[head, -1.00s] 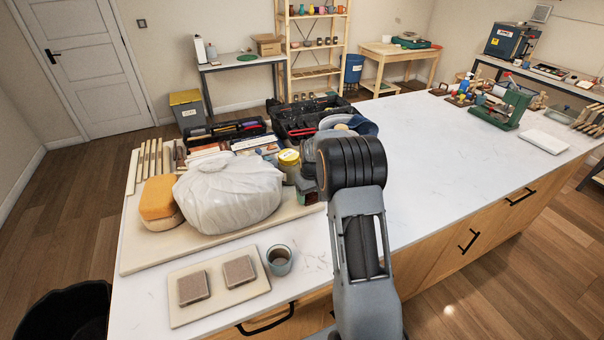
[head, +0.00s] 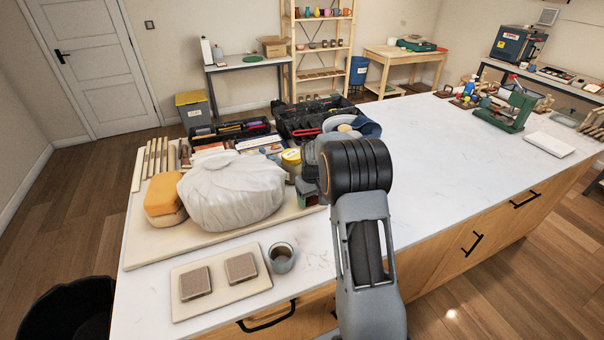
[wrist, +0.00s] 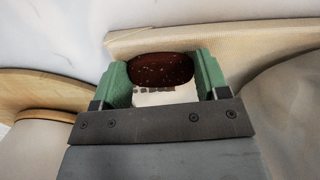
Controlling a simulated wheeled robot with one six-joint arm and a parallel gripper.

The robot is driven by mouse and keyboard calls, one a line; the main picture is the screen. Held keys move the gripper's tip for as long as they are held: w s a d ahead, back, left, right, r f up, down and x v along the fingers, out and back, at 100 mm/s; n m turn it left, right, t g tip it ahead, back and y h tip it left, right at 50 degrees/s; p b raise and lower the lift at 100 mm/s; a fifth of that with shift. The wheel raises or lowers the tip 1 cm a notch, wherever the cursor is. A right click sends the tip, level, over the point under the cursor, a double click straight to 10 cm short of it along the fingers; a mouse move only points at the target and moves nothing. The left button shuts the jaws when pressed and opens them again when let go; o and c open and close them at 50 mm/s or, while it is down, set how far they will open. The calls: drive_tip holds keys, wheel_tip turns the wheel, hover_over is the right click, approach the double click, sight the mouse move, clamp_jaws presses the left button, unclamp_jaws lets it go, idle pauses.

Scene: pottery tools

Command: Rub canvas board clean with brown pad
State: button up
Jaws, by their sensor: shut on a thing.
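The canvas board (head: 150,246) is the large pale beige board on the counter, with several things standing on it. Its pale woven surface appears to show in the wrist view (wrist: 225,38). My gripper (wrist: 161,74) has green fingers and is shut on the brown pad (wrist: 160,68), which is dark reddish brown with light specks. A small whitish patch with grey marks shows just below the pad in the wrist view; I cannot tell what it is. In the head view my arm reaches to the board's right end and hides most of the gripper. Contact between pad and board is unclear.
On the board stand a white wrapped bundle (head: 232,192), an orange sponge-like block (head: 160,196) and a yellow-lidded jar (head: 291,163). A smaller board (head: 222,298) with two brown blocks and a cup (head: 281,258) are in front. The counter's middle right is clear.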

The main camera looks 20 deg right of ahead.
drive_tip(key=shift+a+r, duration=0.2)
drive_tip(key=shift+a, duration=0.45)
drive_tip(key=shift+r+p, duration=2.45)
drive_tip(key=shift+r, duration=1.45)
drive_tip(key=shift+d, duration=0.1)
